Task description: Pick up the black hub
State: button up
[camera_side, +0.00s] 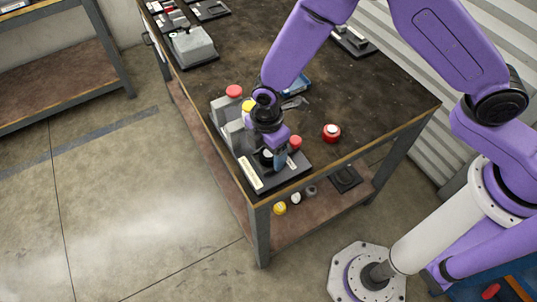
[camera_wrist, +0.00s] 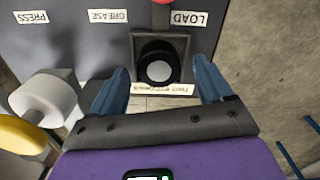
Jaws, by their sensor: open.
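The black hub (camera_wrist: 158,65) is a short round black piece with a pale centre. It sits in a square dark holder (camera_wrist: 186,44) on the dark station board in the wrist view. My gripper (camera_wrist: 161,78) is open, with one blue finger on each side of the hub, and both look apart from it. In the side view my gripper (camera_side: 276,158) points down over the front part of the black board (camera_side: 290,173) at the table corner. There the hub is mostly hidden by my gripper.
White labels such as LOAD (camera_wrist: 189,18) lie past the holder. A white roller-like part (camera_wrist: 45,98) and a yellow knob (camera_wrist: 20,136) stand left of my gripper. The table's front edge is close.

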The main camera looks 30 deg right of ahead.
jog(key=shift+f, duration=0.35)
jog(key=shift+c, duration=0.4)
jog(key=shift+r, duration=0.1)
jog(key=c, duration=1.3)
